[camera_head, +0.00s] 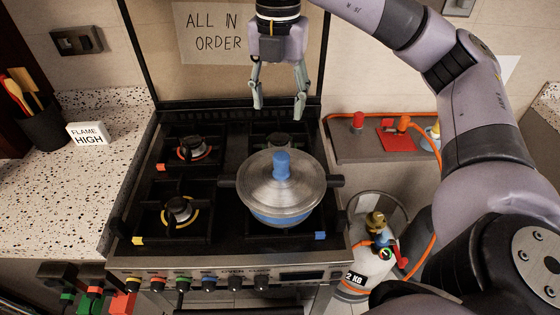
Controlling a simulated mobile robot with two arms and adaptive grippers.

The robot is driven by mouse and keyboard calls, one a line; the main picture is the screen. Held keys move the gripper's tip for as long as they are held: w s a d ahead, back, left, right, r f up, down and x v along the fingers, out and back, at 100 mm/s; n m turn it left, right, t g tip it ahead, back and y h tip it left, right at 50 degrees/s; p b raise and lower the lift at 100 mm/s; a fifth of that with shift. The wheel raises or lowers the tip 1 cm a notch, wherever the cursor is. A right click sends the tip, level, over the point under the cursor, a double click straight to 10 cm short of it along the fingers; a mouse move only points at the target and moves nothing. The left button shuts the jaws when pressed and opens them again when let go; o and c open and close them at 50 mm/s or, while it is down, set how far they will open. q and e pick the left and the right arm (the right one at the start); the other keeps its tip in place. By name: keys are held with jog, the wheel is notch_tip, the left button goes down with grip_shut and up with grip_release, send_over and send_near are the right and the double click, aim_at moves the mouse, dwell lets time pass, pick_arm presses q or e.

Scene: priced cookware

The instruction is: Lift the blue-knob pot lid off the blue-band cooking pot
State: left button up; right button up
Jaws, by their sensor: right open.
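The blue-band cooking pot (281,217) stands on the front right burner of the black stove, with dark handles to its left and right. The blue-knob pot lid (255,181) sits on the pot and covers it. Its blue knob (281,165) points up. My right gripper (279,112) is open and empty. It hangs with fingers down over the back of the stove, above and behind the lid, apart from it. My left gripper is not in view.
The black stove (140,222) has bare burners at the left. A speckled counter (60,210) at the left holds a utensil holder (40,125) and a "FLAME HIGH" block (88,134). A gas cylinder (372,262) with an orange hose stands at the right. A paper sign (213,33) hangs behind.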

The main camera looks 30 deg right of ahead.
send_over(281, 156)
jog(key=f, duration=0.5)
jog(key=shift+s+a+f, duration=0.2)
jog(key=shift+a, duration=0.05)
notch_tip(281, 156, down, 4)
jog(key=shift+w+d+r+p, duration=0.1)
jog(key=shift+w+r+p, duration=0.05)
jog(key=shift+p, duration=0.45)
notch_tip(281, 156, down, 2)
jog(key=shift+f, duration=0.25)
jog(key=shift+f+p, duration=0.2)
jog(key=shift+p, duration=0.3)
jog(key=f+p, duration=0.1)
jog(key=f, duration=0.1)
jog(key=f+p, duration=0.1)
jog(key=shift+d+f, duration=0.2)
jog(key=shift+f, duration=0.7)
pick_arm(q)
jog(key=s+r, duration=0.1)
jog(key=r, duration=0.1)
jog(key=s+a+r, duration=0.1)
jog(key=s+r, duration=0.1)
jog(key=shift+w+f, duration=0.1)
pick_arm(e)
jog(key=shift+c, duration=0.6)
